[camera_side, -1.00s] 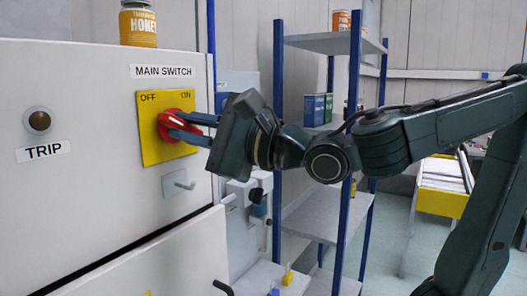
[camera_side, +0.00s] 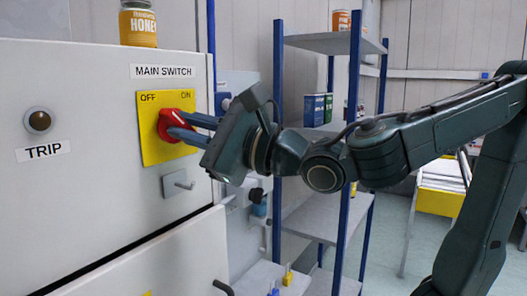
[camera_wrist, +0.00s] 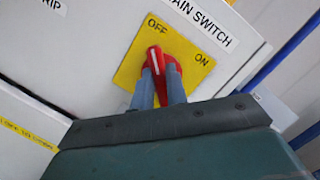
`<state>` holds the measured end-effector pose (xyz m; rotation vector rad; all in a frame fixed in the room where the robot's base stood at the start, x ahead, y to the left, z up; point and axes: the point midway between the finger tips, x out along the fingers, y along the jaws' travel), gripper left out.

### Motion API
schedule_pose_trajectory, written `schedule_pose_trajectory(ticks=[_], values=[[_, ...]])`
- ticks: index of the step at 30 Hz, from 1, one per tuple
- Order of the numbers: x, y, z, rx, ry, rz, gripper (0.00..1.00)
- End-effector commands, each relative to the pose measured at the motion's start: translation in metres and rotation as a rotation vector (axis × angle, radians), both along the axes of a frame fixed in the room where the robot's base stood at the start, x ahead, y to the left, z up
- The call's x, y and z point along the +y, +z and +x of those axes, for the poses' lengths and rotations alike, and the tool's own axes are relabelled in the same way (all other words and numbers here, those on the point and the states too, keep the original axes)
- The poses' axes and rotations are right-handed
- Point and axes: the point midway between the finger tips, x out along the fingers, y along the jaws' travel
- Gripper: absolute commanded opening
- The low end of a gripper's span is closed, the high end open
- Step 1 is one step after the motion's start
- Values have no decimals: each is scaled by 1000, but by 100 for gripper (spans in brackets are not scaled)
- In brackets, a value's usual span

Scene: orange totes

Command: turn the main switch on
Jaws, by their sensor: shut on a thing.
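The main switch is a red rotary knob (camera_side: 168,124) on a yellow plate (camera_side: 157,153) marked OFF at its upper left and ON at its upper right. My gripper (camera_side: 182,127) is shut on the knob, its blue-grey fingers to either side of it. In the wrist view, the knob (camera_wrist: 153,56) shows between and above the fingertips (camera_wrist: 160,82). Its white mark points roughly toward the OFF label. The yellow plate (camera_wrist: 135,68) looks turned there because the camera is rolled. The fingers hide part of the knob.
The white cabinet (camera_side: 80,190) carries a round TRIP lamp (camera_side: 39,121) and a small metal handle (camera_side: 177,183) below the plate. A honey jar (camera_side: 138,23) stands on top. Shelving (camera_side: 315,215) with blue posts stands behind my wrist.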

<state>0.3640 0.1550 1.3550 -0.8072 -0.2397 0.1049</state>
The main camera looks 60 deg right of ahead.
Motion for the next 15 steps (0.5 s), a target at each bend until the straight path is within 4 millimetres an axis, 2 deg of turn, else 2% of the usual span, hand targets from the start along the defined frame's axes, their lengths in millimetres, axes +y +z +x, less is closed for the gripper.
schedule_pose_trajectory(ticks=[1,15], values=[[-2,2,5,-1,-16,20,0],[-2,2,5,0,-13,277,0]])
